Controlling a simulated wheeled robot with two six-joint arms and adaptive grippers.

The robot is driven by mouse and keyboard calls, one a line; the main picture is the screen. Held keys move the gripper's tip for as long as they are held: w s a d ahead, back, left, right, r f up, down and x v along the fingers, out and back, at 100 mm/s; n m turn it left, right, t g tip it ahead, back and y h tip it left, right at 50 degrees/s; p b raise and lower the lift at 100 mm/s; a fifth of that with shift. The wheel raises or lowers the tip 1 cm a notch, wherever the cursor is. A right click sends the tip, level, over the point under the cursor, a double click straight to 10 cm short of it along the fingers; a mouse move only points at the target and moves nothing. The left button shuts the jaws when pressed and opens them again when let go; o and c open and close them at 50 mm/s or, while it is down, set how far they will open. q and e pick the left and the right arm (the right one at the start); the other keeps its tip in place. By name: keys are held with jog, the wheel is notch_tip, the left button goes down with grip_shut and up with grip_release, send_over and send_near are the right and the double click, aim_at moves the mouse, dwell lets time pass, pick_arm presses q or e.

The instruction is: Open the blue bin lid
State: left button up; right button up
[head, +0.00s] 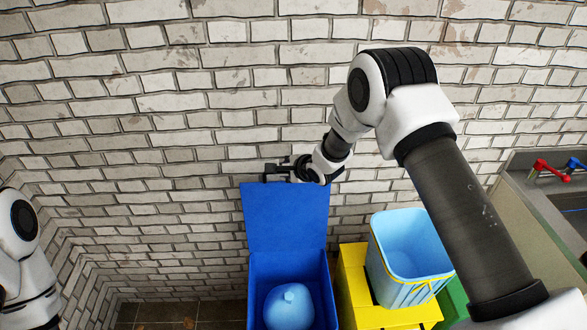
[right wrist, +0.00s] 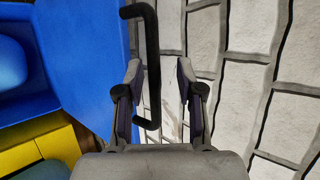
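The blue bin (head: 320,275) stands against the brick wall. Its blue lid (head: 285,215) is swung up and stands upright, so the bin is open. A black bar handle (right wrist: 153,60) sits at the lid's edge. In the head view, my right gripper (head: 287,170) is at the lid's top edge by the handle. In the right wrist view, the right gripper (right wrist: 161,75) is open, with the handle between its fingers, nearer the left one and apparently not clamped. My left arm shows at the left edge of the head view; its gripper is out of frame.
A light blue round bag (head: 288,307) lies inside the bin. To the right are a yellow bin (head: 355,280), a light blue basket (head: 410,260) on it and a green bin (head: 453,302). A sink counter (head: 515,185) is at far right. Floor left of the bin is clear.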

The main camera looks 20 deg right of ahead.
jog(key=v, duration=1)
jog(key=shift+r, duration=0.2)
jog(key=shift+d, duration=0.1)
jog(key=s+a+f+n+g+b, duration=0.1)
jog(key=s+f+g+b, duration=0.2)
jog(key=s+f, duration=0.8)
jog(key=s+a+f+g+b, duration=0.1)
jog(key=s+f+g+b, duration=0.2)
jog(key=s+f, duration=0.8)
jog(key=s+d+f+n+g+h, duration=0.1)
jog(key=s+f+n, duration=0.3)
jog(key=s+n, duration=0.4)
jog(key=s+d+f+n+g+h+b, duration=0.1)
jog(key=s+f+n+g, duration=0.2)
jog(key=s+n, duration=0.6)
notch_tip(320, 180, down, 2)
jog(key=shift+s+f+n, duration=0.1)
jog(key=shift+s+n, duration=0.1)
jog(key=shift+n, duration=0.2)
